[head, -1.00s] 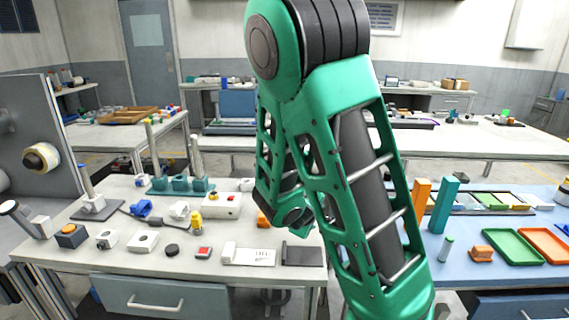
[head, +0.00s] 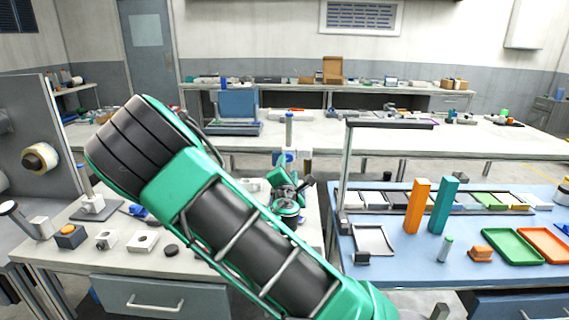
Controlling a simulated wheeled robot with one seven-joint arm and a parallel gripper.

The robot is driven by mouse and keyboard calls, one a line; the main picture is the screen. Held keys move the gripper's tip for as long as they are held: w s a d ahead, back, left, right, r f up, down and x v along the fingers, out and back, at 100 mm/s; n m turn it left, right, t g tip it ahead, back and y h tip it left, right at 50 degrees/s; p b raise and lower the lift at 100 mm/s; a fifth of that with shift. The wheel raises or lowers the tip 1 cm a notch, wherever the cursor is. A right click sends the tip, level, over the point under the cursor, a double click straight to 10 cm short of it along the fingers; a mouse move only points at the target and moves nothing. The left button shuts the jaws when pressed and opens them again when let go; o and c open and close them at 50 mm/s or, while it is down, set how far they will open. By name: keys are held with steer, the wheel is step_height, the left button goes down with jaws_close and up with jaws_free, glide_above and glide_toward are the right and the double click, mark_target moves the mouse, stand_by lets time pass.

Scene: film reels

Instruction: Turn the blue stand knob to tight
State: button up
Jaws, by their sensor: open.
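Another blue piece (head: 135,210) lies on the left bench, partly behind my arm. My gripper (head: 296,188) is over the right part of the left bench, in front of the post. It is open, and I see nothing held in it. Any gap between it and the blue part is hard to judge.
My arm hides much of the left bench (head: 45,250). A grey stand (head: 97,208), white blocks and a black puck (head: 171,250) are at its left. The blue bench (head: 400,262) on the right holds orange (head: 416,205) and teal (head: 443,204) blocks and trays.

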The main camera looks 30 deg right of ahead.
mark_target(288, 158)
steer(key=x, duration=0.7)
steer(key=shift+c, duration=0.4)
